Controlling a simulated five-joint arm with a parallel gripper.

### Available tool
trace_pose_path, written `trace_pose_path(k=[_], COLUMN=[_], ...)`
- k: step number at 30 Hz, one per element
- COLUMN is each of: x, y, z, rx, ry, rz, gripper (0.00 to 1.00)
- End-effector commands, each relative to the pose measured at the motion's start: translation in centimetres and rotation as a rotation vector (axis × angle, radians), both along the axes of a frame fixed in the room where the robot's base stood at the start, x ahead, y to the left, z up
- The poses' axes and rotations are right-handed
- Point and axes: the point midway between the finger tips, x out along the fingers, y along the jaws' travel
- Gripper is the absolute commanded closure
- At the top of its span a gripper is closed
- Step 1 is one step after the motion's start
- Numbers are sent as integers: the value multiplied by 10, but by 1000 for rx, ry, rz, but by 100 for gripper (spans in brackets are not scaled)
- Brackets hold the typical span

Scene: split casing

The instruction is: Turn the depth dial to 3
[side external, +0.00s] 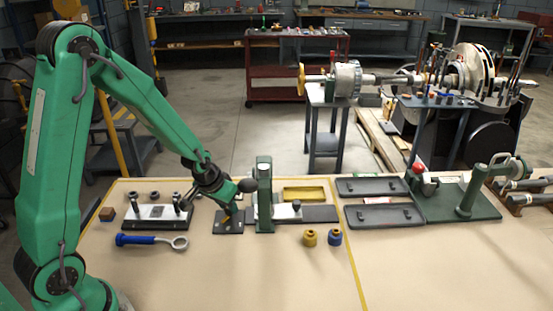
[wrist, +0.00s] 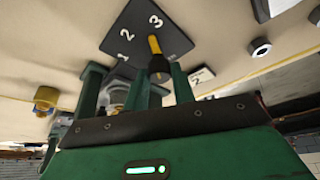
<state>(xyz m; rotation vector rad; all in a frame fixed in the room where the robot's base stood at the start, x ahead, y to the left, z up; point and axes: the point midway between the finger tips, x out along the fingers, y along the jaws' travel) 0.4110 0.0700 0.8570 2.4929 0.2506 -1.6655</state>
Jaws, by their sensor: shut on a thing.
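The depth dial is a dark plate (wrist: 172,38) with white numerals 1, 2 and 3, and a black knob (wrist: 159,70) with a yellow pointer (wrist: 153,44). In the wrist view the pointer's tip lies just below the 3, to the right of the 2. My gripper (wrist: 159,78) is shut on the knob, a green finger on either side. In the side view the plate (side external: 228,228) lies flat on the bench, and my gripper (side external: 226,208) is down over it, hiding most of the knob.
A green upright (side external: 264,190) stands close to the right of the dial. A white block with rods (side external: 150,213) is on the left, and a blue-handled tool (side external: 135,240) lies in front of it. Yellow (side external: 309,238) and blue (side external: 334,237) parts stand front right. The front bench is clear.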

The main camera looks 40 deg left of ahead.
Motion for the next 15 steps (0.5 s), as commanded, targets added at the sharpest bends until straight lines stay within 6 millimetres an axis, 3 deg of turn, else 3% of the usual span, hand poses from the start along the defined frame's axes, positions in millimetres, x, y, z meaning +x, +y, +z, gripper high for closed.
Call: trace_pose_path(k=[15], x=[0], y=[1], z=[0], rx=[83], ry=[19], rz=[-203], gripper=[97])
